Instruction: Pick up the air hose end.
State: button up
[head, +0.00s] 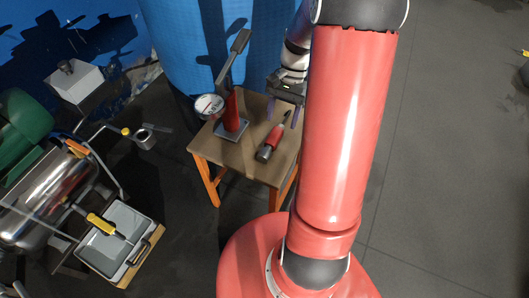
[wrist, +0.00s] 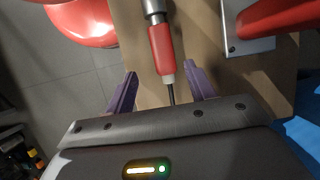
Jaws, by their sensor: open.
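A slim red and grey piece (head: 271,142) lies on the small wooden table (head: 213,150), with a thin black end pointing toward my gripper. In the wrist view this red piece (wrist: 162,48) runs down the middle. I cannot tell for sure that it is the air hose end; no hose shows attached to it. My gripper (head: 282,110) is open and empty at the right back of the table, above its top. In the wrist view the purple fingers of my gripper (wrist: 160,75) lie on either side of the thin black end, apart from it.
A red stand with a grey lever (head: 233,70) and a round white gauge (head: 208,106) stand left of the piece. A blue barrel (head: 190,45) is behind the table. At left are a shiny tank (head: 40,205), a curved grey hose (head: 113,178) and a tray (head: 118,250).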

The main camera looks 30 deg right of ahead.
aim_at(277, 131)
jog(key=x, duration=0.5)
jog(key=shift+w+a, duration=0.1)
jog(key=shift+w, duration=0.2)
jog(key=c, duration=1.1)
